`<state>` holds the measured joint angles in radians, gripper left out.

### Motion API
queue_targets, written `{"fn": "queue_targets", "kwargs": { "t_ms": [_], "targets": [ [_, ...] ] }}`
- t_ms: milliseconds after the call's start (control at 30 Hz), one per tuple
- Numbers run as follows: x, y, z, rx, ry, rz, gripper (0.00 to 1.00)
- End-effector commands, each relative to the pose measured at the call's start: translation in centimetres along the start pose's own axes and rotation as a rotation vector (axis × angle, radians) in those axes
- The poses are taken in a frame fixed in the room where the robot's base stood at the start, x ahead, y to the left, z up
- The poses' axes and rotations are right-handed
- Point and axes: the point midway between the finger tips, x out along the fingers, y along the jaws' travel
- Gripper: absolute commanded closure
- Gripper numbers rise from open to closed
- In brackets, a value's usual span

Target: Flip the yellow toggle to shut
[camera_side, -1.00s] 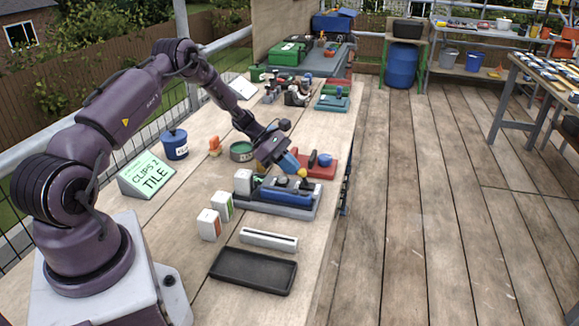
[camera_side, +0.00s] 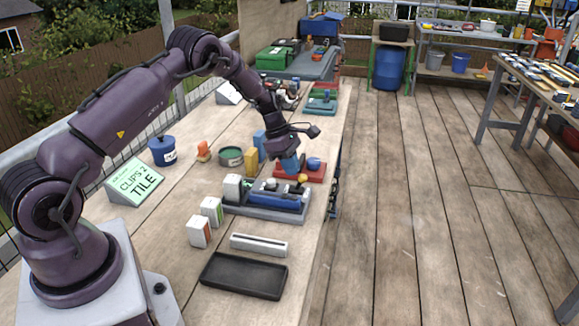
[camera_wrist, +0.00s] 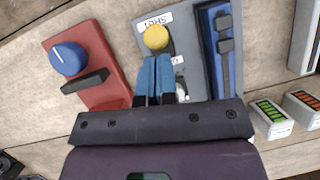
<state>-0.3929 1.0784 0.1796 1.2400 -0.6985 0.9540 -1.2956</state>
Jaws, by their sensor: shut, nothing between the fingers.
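The yellow toggle (camera_wrist: 156,37) shows in the wrist view as a round yellow knob on a grey fixture, beside a label reading "SHUT". It is small in the side view (camera_side: 302,178). My gripper (camera_wrist: 155,62) has blue fingers closed together, empty, with their tips just at or beside the yellow knob; I cannot tell whether they touch. In the side view my gripper (camera_side: 290,168) points down over the back of the grey fixture (camera_side: 262,212). The toggle's stem is hidden behind the fingers.
A red block with a blue knob (camera_wrist: 69,59) stands beside the fixture. White boxes (camera_side: 199,231), a black tray (camera_side: 243,276) and a green tin (camera_side: 231,156) stand nearby on the bench.

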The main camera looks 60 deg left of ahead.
Motion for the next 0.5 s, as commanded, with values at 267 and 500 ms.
{"fn": "queue_targets", "kwargs": {
  "t_ms": [267, 500],
  "targets": [
    [-0.6, 0.0, 0.3, 0.001, -0.002, 0.001, 1.0],
    [-1.5, -0.1, 0.6, 0.002, -0.003, 0.0, 1.0]
  ]
}}
